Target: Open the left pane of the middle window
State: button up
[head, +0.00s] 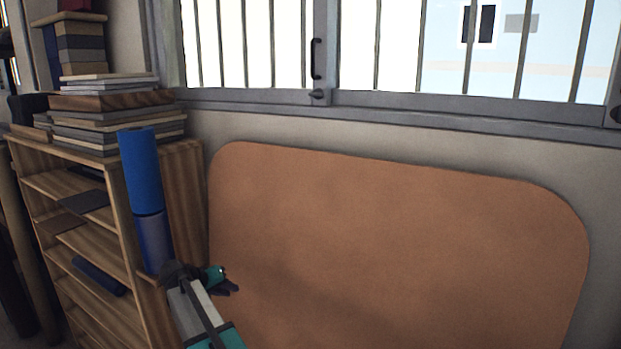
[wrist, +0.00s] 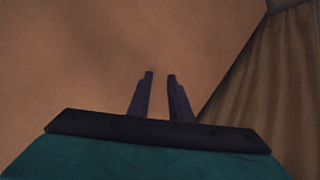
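A grey-framed window crosses the top of the head view. Its left pane (head: 250,45) and right pane (head: 400,50) meet at a grey upright with a black vertical handle (head: 317,58) and a small dark latch (head: 317,94) below it. Both panes look closed, with thin vertical bars showing in them. Whether this is the middle window I cannot tell. My gripper (head: 232,286) is low, well below the window, in front of the brown panel. In the wrist view, its two dark fingers (wrist: 160,76) are apart with nothing between them.
A large brown rounded panel (head: 400,240) stands against the wall under the window. A wooden shelf (head: 185,200) with stacked books (head: 110,120) is at the left. A blue roll (head: 142,175) stands beside my arm. A wooden surface (wrist: 270,80) shows right in the wrist view.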

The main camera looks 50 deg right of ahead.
jog(key=w+d+r+m+h+p, duration=0.1)
jog(key=d+r+m+h, duration=0.3)
jog(key=r, duration=1.5)
jog(key=d+r+m+h+p, duration=0.15)
jog(key=d+r, duration=0.55)
jog(key=r, duration=1.3)
jog(key=s+d+r+m+h+p, duration=0.1)
jog(key=s+r, duration=0.1)
jog(key=r, duration=0.6)
jog(key=s+d+r+m+h+p, duration=0.1)
jog(key=s+r+m, duration=0.15)
jog(key=r, duration=0.65)
jog(key=m+g+h, duration=0.1)
jog(key=m+h, duration=0.1)
send_near(312, 50)
jog(key=a, duration=0.3)
jog(key=shift+w+a+r, duration=0.1)
jog(key=shift+r, duration=0.05)
jog(key=shift+p, duration=0.35)
jog(key=d+p, duration=0.2)
jog(key=d, duration=0.2)
jog(key=d+p, duration=0.1)
jog(key=d, duration=0.4)
jog(key=d+p, duration=0.2)
jog(key=d, duration=0.2)
jog(key=shift+w+d+p, duration=0.3)
jog(key=shift+w+d, duration=0.05)
